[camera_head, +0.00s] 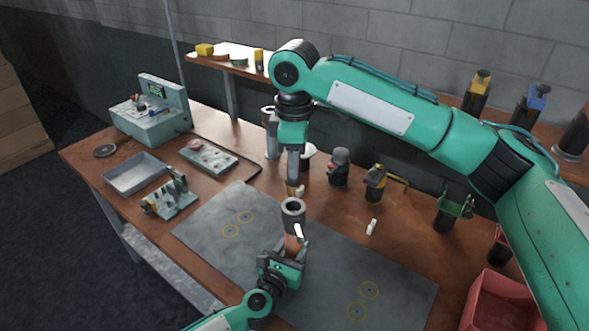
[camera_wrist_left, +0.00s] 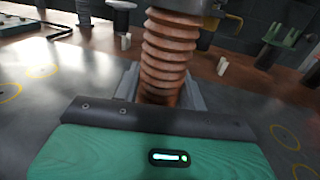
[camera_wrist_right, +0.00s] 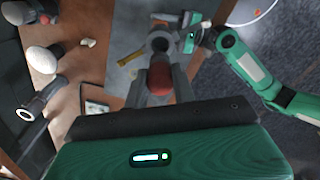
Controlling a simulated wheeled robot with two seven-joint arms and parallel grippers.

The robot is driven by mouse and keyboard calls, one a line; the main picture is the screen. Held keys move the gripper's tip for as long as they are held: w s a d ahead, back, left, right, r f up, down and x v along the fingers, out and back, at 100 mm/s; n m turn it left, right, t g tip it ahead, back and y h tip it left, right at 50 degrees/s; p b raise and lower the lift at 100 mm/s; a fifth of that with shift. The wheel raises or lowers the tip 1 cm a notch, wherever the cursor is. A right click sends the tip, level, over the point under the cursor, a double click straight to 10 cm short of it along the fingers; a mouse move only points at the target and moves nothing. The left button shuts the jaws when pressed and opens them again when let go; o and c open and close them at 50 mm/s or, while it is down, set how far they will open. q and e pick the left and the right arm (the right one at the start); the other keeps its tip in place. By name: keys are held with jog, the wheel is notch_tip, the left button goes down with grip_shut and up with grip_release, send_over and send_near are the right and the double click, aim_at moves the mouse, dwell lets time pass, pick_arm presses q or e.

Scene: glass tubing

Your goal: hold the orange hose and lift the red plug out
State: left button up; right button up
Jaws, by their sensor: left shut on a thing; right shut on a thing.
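The ribbed orange hose (camera_wrist_left: 168,50) stands upright in the left wrist view. In the head view a short stretch of the hose (camera_head: 291,243) shows under a grey collar (camera_head: 293,210). My left gripper (camera_head: 288,252) is shut around the hose below that collar. My right gripper (camera_head: 294,184) points down just above the collar. In the right wrist view it is shut on the red plug (camera_wrist_right: 160,79). The collar's round mouth (camera_wrist_right: 160,42) shows beyond the plug and looks open, with the plug apart from it. The plug is mostly hidden in the head view.
A dark grey mat (camera_head: 215,250) with yellow rings covers the middle of the table. A metal tray (camera_head: 134,190) and a tool block (camera_head: 172,203) are at the left. Several dark fittings stand behind, such as one clamp (camera_head: 375,190). A red bin (camera_head: 497,302) is at the right.

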pick_arm(q)
jog(key=o, duration=1.3)
